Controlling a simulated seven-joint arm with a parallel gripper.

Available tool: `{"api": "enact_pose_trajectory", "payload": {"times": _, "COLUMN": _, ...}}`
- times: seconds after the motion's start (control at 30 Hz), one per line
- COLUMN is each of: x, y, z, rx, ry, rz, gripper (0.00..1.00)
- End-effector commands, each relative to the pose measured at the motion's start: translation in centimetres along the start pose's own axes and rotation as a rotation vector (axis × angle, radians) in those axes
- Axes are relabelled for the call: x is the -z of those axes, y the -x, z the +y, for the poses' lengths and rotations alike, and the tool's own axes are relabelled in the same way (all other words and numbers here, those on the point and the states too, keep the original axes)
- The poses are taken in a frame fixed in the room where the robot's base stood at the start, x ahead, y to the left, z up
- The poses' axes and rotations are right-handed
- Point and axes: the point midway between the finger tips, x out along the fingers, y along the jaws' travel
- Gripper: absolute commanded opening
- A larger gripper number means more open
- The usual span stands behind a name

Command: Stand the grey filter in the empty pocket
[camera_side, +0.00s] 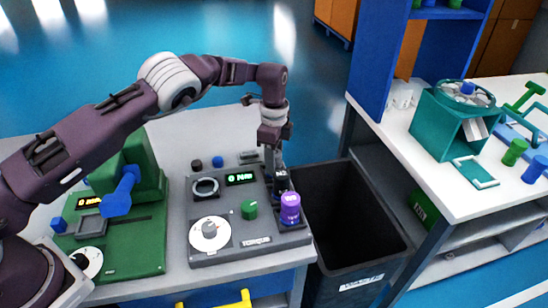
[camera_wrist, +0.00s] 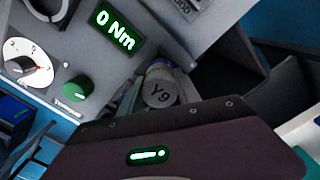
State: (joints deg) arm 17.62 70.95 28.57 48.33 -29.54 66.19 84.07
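A grey round cap marked "Y9", which looks like the grey filter (camera_wrist: 160,88), shows in the wrist view just beyond my gripper's dark body. My gripper (camera_side: 273,162) points down over the back of the narrow rack (camera_side: 287,224) at the right side of the grey torque tester. The fingers lie close beside the cap, but I cannot tell whether they grip it. A purple-topped cylinder (camera_side: 290,208) stands at the front of the rack. A dark block (camera_side: 281,177) shows under my fingers. Which pocket is empty is hidden.
The torque tester (camera_side: 222,262) has a lit display, a white dial (camera_side: 210,233) and a green knob (camera_side: 250,209). A black open bin (camera_side: 350,225) stands right of the bench. A green machine (camera_side: 125,230) stands left.

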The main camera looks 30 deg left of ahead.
Motion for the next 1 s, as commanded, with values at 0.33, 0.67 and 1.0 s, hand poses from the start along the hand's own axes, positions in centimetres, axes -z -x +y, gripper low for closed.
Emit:
{"api": "enact_pose_trajectory", "payload": {"times": 0.33, "x": 0.0, "y": 0.0, "z": 0.0, "rx": 0.0, "ry": 0.0, "rz": 0.0, "gripper": 0.64}}
{"api": "enact_pose_trajectory", "payload": {"times": 0.67, "x": 0.1, "y": 4.6, "z": -0.1, "rx": 0.003, "ry": -0.001, "rz": 0.002, "gripper": 0.64}}
{"api": "enact_pose_trajectory", "payload": {"times": 1.0, "x": -0.4, "y": 8.6, "z": 0.0, "rx": 0.011, "ry": 0.041, "rz": 0.012, "gripper": 0.64}}
